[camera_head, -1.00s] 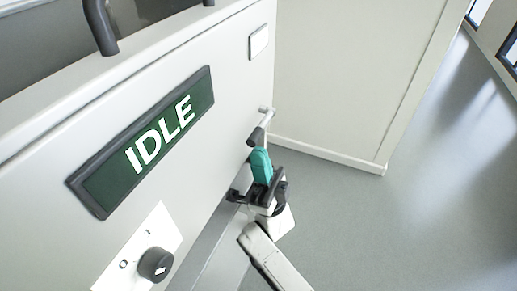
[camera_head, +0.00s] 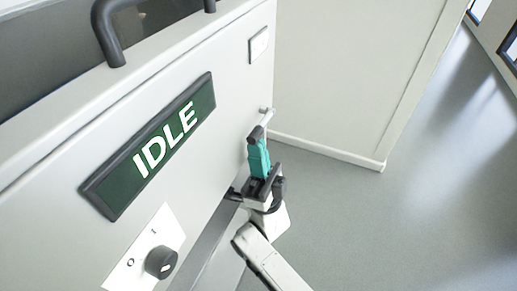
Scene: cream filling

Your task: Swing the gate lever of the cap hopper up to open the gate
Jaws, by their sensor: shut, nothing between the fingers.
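The gate lever (camera_head: 266,117) is a pale bar with a dark end, at the right end of the machine's front panel. Its pale tip points up and to the right. My gripper (camera_head: 259,150) has teal fingers and is shut with nothing between them. Its fingertips are just below the lever's dark end, touching it or very close; I cannot tell which. The hopper's gate is not visible from here.
The machine's front panel (camera_head: 215,140) carries a green "IDLE" display (camera_head: 150,147), a black rotary knob (camera_head: 160,262) and a small pale plate (camera_head: 259,44). A pale wall (camera_head: 340,80) stands behind the lever. Grey floor (camera_head: 430,200) is clear at the right.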

